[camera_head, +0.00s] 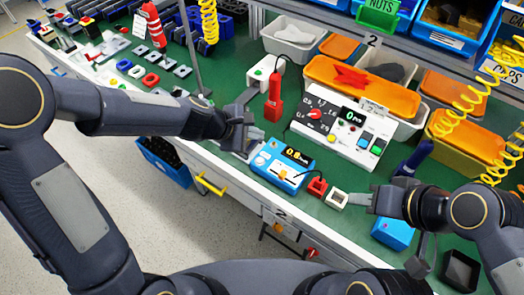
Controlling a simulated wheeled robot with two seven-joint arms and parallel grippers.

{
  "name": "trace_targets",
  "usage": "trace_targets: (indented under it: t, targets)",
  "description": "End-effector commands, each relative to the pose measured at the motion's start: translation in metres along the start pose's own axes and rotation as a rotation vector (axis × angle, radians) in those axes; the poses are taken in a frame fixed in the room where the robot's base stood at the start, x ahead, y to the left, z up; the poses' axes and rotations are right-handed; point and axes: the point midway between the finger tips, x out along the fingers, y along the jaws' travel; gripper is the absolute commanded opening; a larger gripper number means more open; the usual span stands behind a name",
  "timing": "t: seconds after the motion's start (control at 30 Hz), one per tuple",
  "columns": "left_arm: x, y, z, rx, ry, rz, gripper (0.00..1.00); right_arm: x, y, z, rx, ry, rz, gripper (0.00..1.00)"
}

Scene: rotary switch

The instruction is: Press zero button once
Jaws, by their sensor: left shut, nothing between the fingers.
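A white control panel (343,128) stands on the green bench, with a red dial, a small display and several coloured buttons. A blue device (282,165) with a lit display and small controls on its face sits in front of it, near the bench edge. I cannot read which button is marked zero. My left gripper (246,148) is shut and empty, just left of the blue device. My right gripper (366,200) points left, beside a white square block (337,199), below the white panel; its finger gap is unclear.
A red handheld tool (274,98) stands behind the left gripper. A red block (317,187) lies right of the blue device. Orange-lidded bins (362,88) line the back. A blue box (393,232) is under the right arm. Yellow coiled cables hang at right.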

Motion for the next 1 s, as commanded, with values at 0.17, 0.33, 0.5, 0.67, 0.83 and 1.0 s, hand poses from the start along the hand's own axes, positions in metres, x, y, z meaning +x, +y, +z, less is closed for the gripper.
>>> trace_targets:
  t: [0.17,0.33,0.5,0.67,0.83,1.0]
  targets:
    - [0.001,0.0,0.0,-0.002,0.0,0.0,0.0,0.0,0.0,0.0,0.0,0.0,0.0,0.36]
    - [0.001,0.0,0.0,-0.001,0.0,0.0,0.0,0.001,0.0,0.0,0.0,0.0,0.0,0.36]
    - [0.006,-0.004,-0.004,-0.001,0.0,0.0,0.0,0.007,0.003,0.003,0.0,0.0,0.0,0.36]
    - [0.017,-0.013,-0.013,-0.002,0.0,0.0,0.0,0.02,0.009,0.01,0.0,0.0,0.0,0.36]
    - [0.035,-0.025,-0.025,-0.002,0.0,0.0,0.0,0.039,0.018,0.02,0.0,0.0,0.0,0.36]
    - [0.052,-0.038,-0.038,-0.001,0.001,0.0,0.0,0.058,0.027,0.03,0.0,0.0,0.0,0.36]
